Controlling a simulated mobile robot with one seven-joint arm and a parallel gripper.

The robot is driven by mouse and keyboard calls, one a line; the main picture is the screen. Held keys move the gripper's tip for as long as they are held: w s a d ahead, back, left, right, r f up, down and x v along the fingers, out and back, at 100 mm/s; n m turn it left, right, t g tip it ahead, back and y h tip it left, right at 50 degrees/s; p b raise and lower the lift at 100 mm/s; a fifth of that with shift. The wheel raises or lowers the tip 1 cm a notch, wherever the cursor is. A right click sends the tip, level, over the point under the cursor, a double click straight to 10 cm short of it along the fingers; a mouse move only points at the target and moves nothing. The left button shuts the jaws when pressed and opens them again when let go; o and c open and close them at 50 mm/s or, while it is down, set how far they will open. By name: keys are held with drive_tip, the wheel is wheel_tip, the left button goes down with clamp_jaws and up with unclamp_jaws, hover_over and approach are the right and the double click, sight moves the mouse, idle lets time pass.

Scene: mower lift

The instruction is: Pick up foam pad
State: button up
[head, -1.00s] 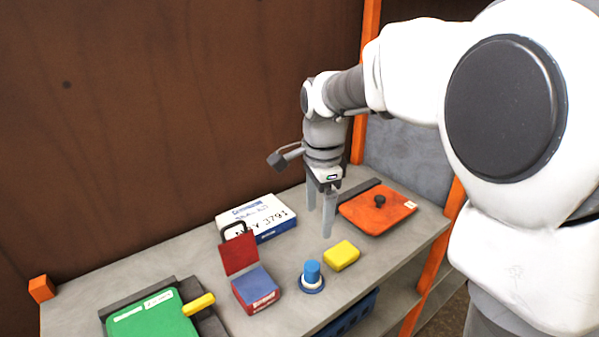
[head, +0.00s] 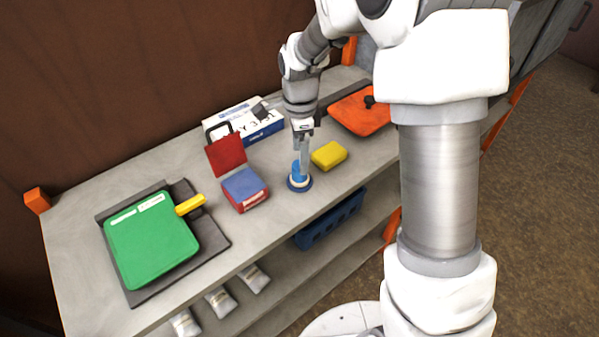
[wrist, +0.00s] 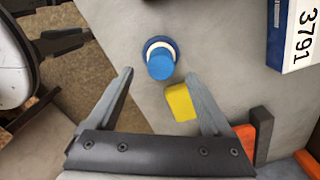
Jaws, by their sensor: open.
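The foam pad appears to be the yellow block (head: 329,155), lying flat on the grey shelf top, right of a blue round-knobbed piece (head: 299,184). In the wrist view the yellow pad (wrist: 180,102) lies between the fingers, close to the right one, and that finger hides part of its edge. My gripper (head: 303,165) points down, open and empty, just left of the pad in the head view and overlapping the blue knob. In the wrist view my gripper (wrist: 160,75) has its fingers wide apart, with the blue knob (wrist: 160,62) beyond the tips.
A red-and-blue open box (head: 244,190) stands left of the knob. A white-and-blue carton (head: 262,127) is behind, an orange lidded piece (head: 358,112) back right. A green panel (head: 150,240) with a yellow handle lies left. The shelf's front edge is close to the knob.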

drive_tip(key=shift+a+f+p, duration=0.15)
drive_tip(key=shift+f+p, duration=0.2)
drive_tip(key=shift+f, duration=2.45)
clamp_jaws()
